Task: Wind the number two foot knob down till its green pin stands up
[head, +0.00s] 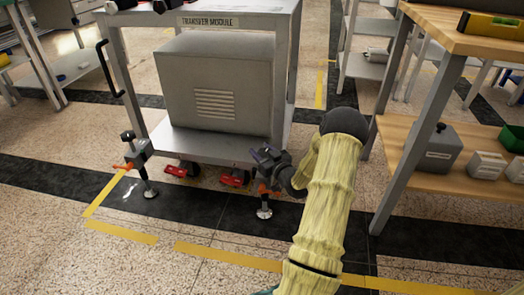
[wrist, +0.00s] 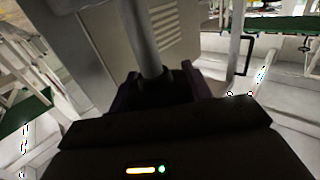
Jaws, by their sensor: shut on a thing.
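I cannot read a number on either foot. No green pin can be made out; my gripper hides much of the right foot's top.
Red caster pedals (head: 234,179) sit under the cart's lower shelf. A wooden-topped bench (head: 440,145) with a grey box (head: 438,150) stands close to the right of my arm. Yellow tape (head: 120,232) marks the floor in front, which is clear.

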